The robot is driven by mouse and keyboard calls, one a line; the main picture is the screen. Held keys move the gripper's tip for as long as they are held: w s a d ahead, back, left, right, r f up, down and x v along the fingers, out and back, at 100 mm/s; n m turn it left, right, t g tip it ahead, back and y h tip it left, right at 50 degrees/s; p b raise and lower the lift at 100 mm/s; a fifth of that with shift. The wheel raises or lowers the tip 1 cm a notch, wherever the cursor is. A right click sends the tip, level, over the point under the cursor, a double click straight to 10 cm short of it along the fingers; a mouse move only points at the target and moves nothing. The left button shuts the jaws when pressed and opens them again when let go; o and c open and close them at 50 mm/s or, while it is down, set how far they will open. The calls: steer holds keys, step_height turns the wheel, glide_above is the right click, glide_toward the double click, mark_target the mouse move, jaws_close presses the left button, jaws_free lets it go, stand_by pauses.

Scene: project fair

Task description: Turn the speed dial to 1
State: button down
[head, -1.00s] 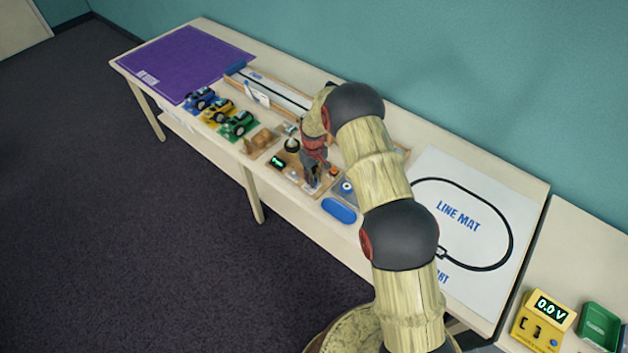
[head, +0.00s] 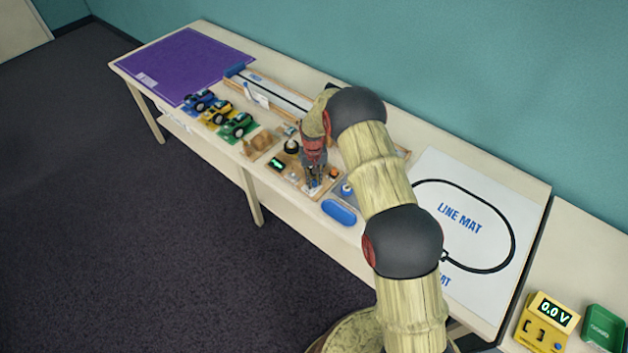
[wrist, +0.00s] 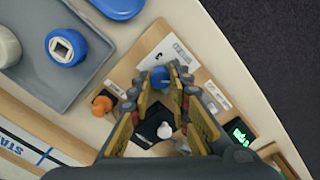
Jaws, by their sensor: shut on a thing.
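A wooden board (head: 297,179) lies near the front edge of the long table, and it also shows in the wrist view (wrist: 125,73). In the wrist view a blue knob (wrist: 160,76), which looks like the speed dial, sits on the board near printed labels. My gripper (wrist: 169,77) points down at the board, its fingers closed on the sides of this knob. In the head view my gripper (head: 313,187) is over the right part of the board. The fingers hide most of the knob, so its pointer and setting cannot be read.
The board carries a lit green display (wrist: 240,131), an orange knob (wrist: 102,105) and a black part with a white piece (wrist: 165,130). A grey tray (wrist: 88,93) with a blue item stands beside it. A blue dish (head: 339,211) lies near the front edge.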

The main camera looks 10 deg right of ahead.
mark_target(313, 181)
steer(key=shift+w, duration=0.1)
steer(key=c, duration=1.9)
jaws_free()
steer(key=shift+r, duration=0.1)
step_height(313, 181, up, 12)
steer(key=shift+a+f, duration=0.1)
steer(key=shift+a, duration=0.05)
